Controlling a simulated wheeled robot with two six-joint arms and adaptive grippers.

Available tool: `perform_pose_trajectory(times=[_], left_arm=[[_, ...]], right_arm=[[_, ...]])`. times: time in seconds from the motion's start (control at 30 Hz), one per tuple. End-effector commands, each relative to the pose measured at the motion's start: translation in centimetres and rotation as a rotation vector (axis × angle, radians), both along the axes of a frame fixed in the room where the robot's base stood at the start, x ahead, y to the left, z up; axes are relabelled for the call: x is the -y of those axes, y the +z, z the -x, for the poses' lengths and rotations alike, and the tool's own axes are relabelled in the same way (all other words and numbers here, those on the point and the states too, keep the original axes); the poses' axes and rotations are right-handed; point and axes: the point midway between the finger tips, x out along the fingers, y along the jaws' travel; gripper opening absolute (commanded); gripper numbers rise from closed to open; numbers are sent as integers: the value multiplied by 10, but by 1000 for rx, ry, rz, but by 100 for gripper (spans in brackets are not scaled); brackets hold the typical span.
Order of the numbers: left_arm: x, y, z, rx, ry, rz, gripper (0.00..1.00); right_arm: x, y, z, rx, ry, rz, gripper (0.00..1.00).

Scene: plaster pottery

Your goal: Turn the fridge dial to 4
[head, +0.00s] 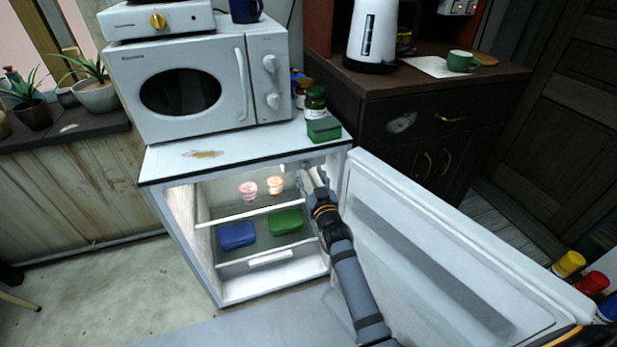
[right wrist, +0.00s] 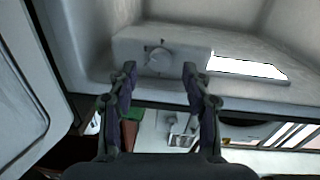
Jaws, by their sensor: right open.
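The small white fridge (head: 180,215) stands with its door (head: 430,250) swung open to the right. The pale round dial (right wrist: 158,58) sits on a light housing (right wrist: 190,50) inside the fridge, seen in the right wrist view. Its markings are too small to read. My right gripper (right wrist: 160,72) is open, its two fingers apart on either side of the dial and in front of it. I cannot tell whether they touch it. In the head view my right gripper (head: 313,180) reaches into the upper right of the fridge opening, and the dial cannot be made out clearly. My left gripper is not in view.
Two small cups (head: 249,190) stand on the upper shelf; a blue container (head: 237,235) and a green one (head: 286,222) are below. The microwave (head: 195,85), jars (head: 315,103) and a green box (head: 324,129) stand on the fridge top. The open door lies close to my right arm.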

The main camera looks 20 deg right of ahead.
Motion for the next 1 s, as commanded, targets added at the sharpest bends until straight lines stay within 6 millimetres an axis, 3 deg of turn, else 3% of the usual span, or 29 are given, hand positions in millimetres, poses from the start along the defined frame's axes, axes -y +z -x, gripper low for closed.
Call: perform_pose_trajectory(times=[0.2,0.47,0.83,1.0], left_arm=[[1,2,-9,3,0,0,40],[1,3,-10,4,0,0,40],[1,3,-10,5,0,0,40],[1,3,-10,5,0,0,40]], right_arm=[[1,-1,-21,0,0,0,49],[1,0,-22,0,0,1,49],[1,0,-22,-1,0,0,0],[1,0,-22,-1,0,-4,0]])
